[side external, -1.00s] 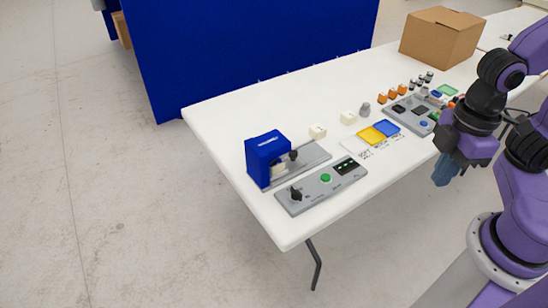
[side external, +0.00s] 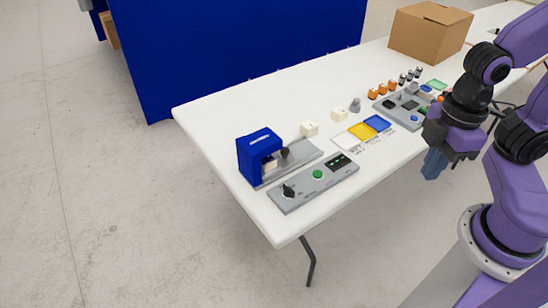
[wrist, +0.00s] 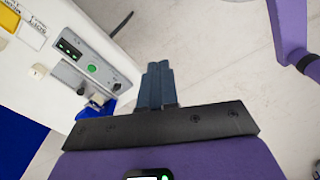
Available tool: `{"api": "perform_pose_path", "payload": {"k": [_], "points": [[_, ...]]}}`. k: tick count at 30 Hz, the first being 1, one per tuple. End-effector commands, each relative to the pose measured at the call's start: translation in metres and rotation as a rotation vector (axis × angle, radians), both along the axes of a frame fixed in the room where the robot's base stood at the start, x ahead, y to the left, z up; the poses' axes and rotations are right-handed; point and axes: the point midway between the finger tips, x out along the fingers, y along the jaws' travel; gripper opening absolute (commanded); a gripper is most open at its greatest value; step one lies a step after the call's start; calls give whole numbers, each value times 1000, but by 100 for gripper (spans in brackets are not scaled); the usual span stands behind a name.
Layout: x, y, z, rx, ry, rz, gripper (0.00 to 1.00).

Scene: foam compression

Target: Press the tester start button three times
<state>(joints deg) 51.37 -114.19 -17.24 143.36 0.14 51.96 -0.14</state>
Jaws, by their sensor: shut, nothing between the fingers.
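The grey control panel (side external: 341,180) lies along the front edge of the white table. It has a green button (side external: 317,174), a black knob (side external: 288,190) and a dark display (side external: 340,162). Behind it stands the blue tester (side external: 256,147) with a white block in its opening. In the wrist view the green button (wrist: 91,68) and display (wrist: 69,48) show left of the fingers. My gripper (side external: 432,168) is shut and empty, off the table's front edge, right of the panel and apart from it. Its fingers (wrist: 157,68) point over bare floor in the wrist view.
White, yellow and blue trays (side external: 361,131) lie right of the panel. A second grey panel (side external: 402,106), small orange parts (side external: 382,88) and a cardboard box (side external: 430,34) are farther right. The blue partition (side external: 235,45) stands behind the table (side external: 215,112). The floor in front is clear.

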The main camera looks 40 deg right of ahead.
Motion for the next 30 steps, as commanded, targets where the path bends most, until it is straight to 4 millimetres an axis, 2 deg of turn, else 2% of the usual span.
{"api": "perform_pose_path", "payload": {"k": [5,8,12,18,23,30], "points": [[15,13,-11,36,-13,-7,0],[34,27,-23,81,-35,-14,0],[68,45,-43,149,-88,-27,0],[120,58,-71,226,-193,-50,0],[163,57,-93,263,-298,-70,0],[222,37,-124,268,-479,-98,0]]}}
